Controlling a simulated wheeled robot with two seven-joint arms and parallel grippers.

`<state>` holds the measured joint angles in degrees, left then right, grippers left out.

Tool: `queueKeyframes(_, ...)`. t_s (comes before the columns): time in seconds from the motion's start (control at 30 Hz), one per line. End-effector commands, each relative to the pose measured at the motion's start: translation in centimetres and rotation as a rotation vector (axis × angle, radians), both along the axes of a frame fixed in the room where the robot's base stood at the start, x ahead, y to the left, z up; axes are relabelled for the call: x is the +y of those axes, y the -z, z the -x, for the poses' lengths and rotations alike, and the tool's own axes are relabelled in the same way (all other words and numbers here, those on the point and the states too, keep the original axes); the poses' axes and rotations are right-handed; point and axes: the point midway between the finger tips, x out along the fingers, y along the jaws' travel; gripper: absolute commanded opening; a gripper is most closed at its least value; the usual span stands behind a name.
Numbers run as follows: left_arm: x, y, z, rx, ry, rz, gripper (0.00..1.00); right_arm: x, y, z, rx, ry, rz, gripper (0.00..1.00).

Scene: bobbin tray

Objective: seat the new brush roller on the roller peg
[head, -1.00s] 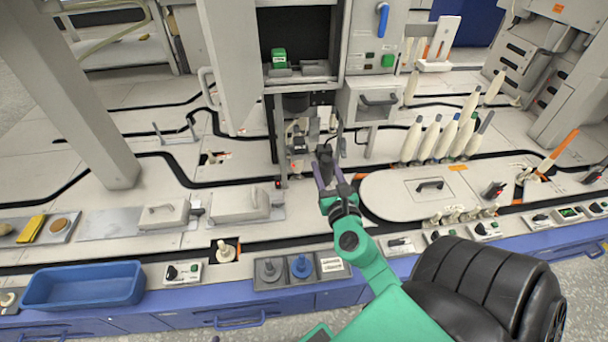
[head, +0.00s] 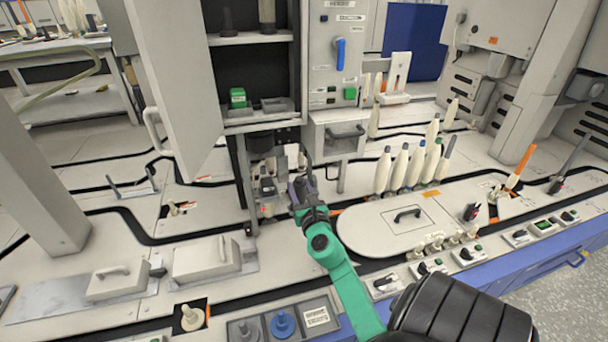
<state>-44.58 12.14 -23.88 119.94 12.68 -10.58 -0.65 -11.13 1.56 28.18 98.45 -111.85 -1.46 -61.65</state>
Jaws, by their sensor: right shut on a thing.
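My right gripper (head: 299,188) is in front of the narrow machine bay below the open cabinet. The bay (head: 266,187), with small dark and metal parts, is just left of and behind the gripper. I cannot make out the roller peg there, or whether the held thing touches anything. Two dark upright cylinders (head: 267,14) stand on the cabinet's upper shelf. My left gripper is out of view.
The open cabinet door (head: 165,85) hangs to the left of the bay. A grey drawer box (head: 338,137) is close on the right. Several cream bobbins (head: 400,168) stand further right. A tray with a grey and a blue peg (head: 283,324) is at the front edge.

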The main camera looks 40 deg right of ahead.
Motion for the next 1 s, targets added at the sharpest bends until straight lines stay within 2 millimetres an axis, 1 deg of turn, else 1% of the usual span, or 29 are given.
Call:
queueKeyframes(0.2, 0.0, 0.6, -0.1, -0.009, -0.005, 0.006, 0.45, -1.6, 0.0, -2.9, -0.003, 0.000, -0.002, 0.00)
queueKeyframes(0.4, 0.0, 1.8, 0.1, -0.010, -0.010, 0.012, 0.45, -2.8, 0.1, -5.1, -0.003, 0.000, -0.002, 0.00)
queueKeyframes(0.43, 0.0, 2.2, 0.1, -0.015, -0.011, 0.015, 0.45, -2.7, 0.8, -5.0, 0.000, -0.001, -0.001, 0.00)
queueKeyframes(0.5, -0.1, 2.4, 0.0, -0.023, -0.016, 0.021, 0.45, -2.8, 1.2, -4.9, 0.000, 0.000, 0.001, 0.00)
queueKeyframes(0.67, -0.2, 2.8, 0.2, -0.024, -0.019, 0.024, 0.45, -2.7, 1.2, -4.9, 0.000, 0.000, 0.000, 0.00)
queueKeyframes(1.0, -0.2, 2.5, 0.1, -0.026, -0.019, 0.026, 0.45, -2.7, 1.2, -4.9, 0.000, 0.000, -0.001, 0.00)
